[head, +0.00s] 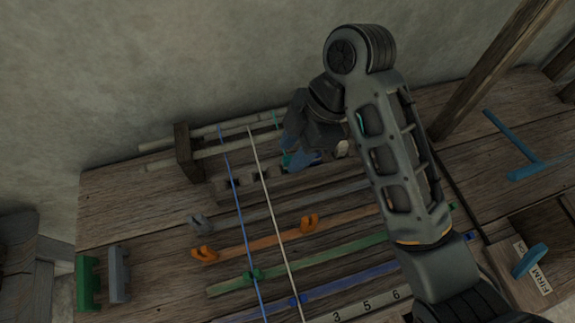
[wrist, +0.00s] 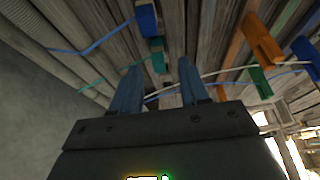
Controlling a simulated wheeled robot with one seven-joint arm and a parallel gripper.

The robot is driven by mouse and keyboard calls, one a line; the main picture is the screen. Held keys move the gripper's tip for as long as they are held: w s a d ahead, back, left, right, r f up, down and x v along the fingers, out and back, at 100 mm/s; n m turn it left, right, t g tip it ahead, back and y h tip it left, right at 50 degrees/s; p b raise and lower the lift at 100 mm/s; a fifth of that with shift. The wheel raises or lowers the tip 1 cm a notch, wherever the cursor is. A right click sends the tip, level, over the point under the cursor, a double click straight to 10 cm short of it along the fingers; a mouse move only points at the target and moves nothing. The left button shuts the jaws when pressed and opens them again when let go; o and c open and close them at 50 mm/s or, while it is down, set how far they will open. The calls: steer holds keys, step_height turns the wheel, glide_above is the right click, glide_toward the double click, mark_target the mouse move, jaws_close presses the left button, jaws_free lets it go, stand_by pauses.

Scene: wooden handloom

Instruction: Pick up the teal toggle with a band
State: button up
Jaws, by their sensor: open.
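The teal toggle (wrist: 158,60) shows in the wrist view as a small teal block just beyond and between my fingertips. A teal cord (wrist: 92,87) runs to its left, and I cannot make out a band clearly. I cannot tell how far the tips are from the toggle.
A blue toggle (wrist: 147,20) sits close beyond the teal one. Orange toggles (head: 309,223) and a green toggle (head: 253,275) stand on bars nearer the front. White and blue cords cross the loom. A wooden post (head: 490,70) rises right of my arm.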

mark_target(288, 158)
steer(key=x, duration=0.3)
steer(key=shift+f, duration=0.15)
jaws_close()
